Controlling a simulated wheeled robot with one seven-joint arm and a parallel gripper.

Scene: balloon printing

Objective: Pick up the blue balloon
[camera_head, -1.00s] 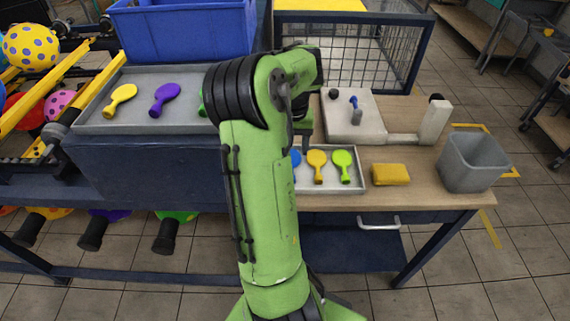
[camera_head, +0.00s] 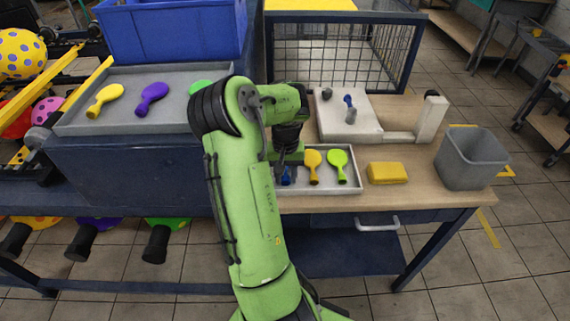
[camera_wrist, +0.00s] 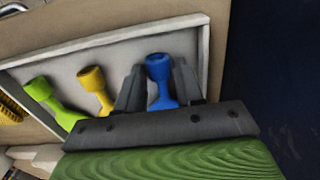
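The blue balloon (camera_wrist: 160,80) lies in the white tray (camera_wrist: 110,38), and in the wrist view its neck and knob show between my two fingers. My gripper (camera_wrist: 158,85) is open around it, with a small gap visible beside the fingers. In the head view my gripper (camera_head: 287,170) is low over the left part of the tray (camera_head: 322,188). Only a small bit of the blue balloon (camera_head: 286,177) shows there, the rest hidden by my gripper and arm.
An orange-yellow balloon (camera_head: 313,165) and a lime balloon (camera_head: 339,165) lie right of the blue one. A yellow sponge (camera_head: 387,173), a grey bin (camera_head: 470,158) and a white fixture (camera_head: 347,117) stand on the table. A grey tray (camera_head: 130,115) holds more balloons.

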